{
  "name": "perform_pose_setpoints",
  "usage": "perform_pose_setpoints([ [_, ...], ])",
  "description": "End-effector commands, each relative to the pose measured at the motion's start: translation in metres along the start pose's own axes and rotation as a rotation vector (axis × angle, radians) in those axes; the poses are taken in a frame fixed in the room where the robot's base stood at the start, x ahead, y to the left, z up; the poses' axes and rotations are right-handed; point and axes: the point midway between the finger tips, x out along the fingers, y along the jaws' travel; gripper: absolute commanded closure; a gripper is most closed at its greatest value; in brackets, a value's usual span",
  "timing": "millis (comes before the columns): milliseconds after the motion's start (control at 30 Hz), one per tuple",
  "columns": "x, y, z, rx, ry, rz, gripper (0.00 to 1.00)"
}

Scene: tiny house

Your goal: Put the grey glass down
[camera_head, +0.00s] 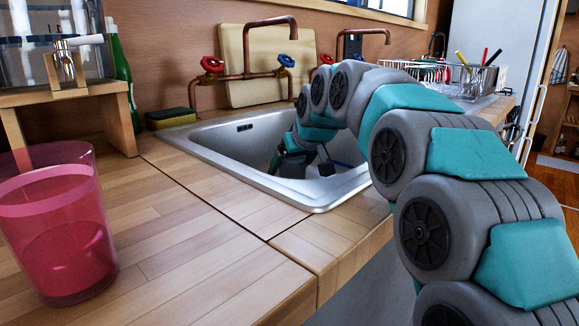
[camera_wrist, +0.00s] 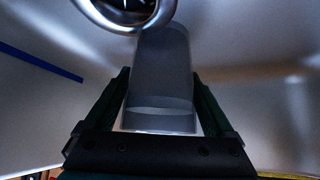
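The grey glass (camera_wrist: 162,75) shows in the wrist view as a translucent grey tumbler between the two dark fingers of my gripper (camera_wrist: 160,80). The fingers lie along both its sides with no clear gap, so my gripper appears shut on it. The glass is over the metal sink basin, near the round drain (camera_wrist: 128,8). I cannot tell whether it touches the basin floor. In the head view my gripper (camera_head: 297,160) reaches down into the sink (camera_head: 237,142), and I cannot make out the glass there.
A pink glass (camera_head: 62,225) stands on the wooden counter (camera_head: 190,235) at left, with clear counter between it and the sink. Copper taps (camera_head: 270,75) rise behind the basin. A sponge (camera_head: 170,117) lies at its back left. A blue strip (camera_wrist: 40,62) shows in the basin.

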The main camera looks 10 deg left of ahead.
Motion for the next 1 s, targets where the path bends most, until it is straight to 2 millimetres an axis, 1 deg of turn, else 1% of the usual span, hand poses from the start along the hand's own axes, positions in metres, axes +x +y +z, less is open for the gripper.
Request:
perform_pose_setpoints([
  [33,0.000,0.000,0.000,0.000,0.000,0.000,0.05],
  [100,0.000,0.000,0.000,0.000,0.000,0.000,0.00],
  [367,-0.001,0.000,-0.001,0.000,0.000,0.000,0.00],
  [533,-0.011,0.000,-0.002,0.000,0.001,0.000,0.00],
  [667,-0.029,0.000,-0.003,0.000,0.003,0.001,0.00],
  [1000,-0.096,0.000,-0.003,0.000,0.002,0.001,0.00],
])
